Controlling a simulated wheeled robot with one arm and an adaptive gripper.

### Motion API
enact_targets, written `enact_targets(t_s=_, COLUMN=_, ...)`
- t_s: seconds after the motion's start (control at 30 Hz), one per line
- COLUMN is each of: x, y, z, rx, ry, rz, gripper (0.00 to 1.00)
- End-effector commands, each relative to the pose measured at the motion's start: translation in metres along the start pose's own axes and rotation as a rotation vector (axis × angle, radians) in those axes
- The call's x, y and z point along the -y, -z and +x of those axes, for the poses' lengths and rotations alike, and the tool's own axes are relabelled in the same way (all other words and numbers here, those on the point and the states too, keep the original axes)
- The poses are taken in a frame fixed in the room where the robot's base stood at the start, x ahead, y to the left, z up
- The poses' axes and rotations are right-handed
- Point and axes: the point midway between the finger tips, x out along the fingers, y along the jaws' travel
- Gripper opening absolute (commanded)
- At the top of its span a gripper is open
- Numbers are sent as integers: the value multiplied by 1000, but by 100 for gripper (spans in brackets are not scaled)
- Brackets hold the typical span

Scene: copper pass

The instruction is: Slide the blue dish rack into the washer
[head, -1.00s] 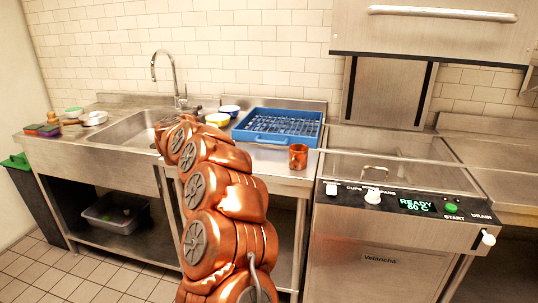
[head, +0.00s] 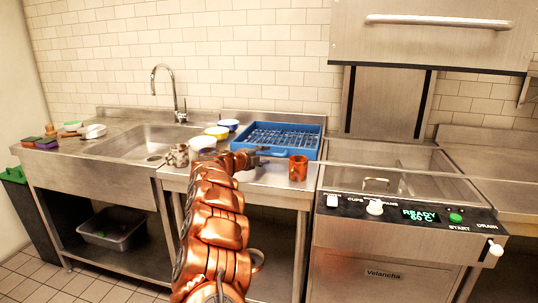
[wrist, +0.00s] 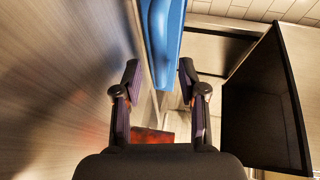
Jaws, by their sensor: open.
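The blue dish rack (head: 310,150) sits on the steel counter between the sink and the washer. The washer (head: 385,270) stands to its right with its hood (head: 425,50) raised, and its display reads READY. My gripper (head: 262,154) is at the rack's front side, close to its front wall. In the wrist view my gripper (wrist: 160,78) has its two fingers apart, with the blue rack's edge (wrist: 166,45) ahead and partly between them. I cannot tell whether a finger touches the rack. My arm hides part of the counter front.
An orange-brown cup (head: 298,168) stands just right of my gripper, before the rack. The sink (head: 145,140) is further left.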

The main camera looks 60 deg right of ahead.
Motion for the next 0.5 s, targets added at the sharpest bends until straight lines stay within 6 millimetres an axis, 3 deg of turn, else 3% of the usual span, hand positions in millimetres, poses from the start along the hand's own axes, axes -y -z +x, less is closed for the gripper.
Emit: enact_targets(t_s=0.5, x=0, y=0, z=34, rx=0, ry=1, rz=-1, gripper=41)
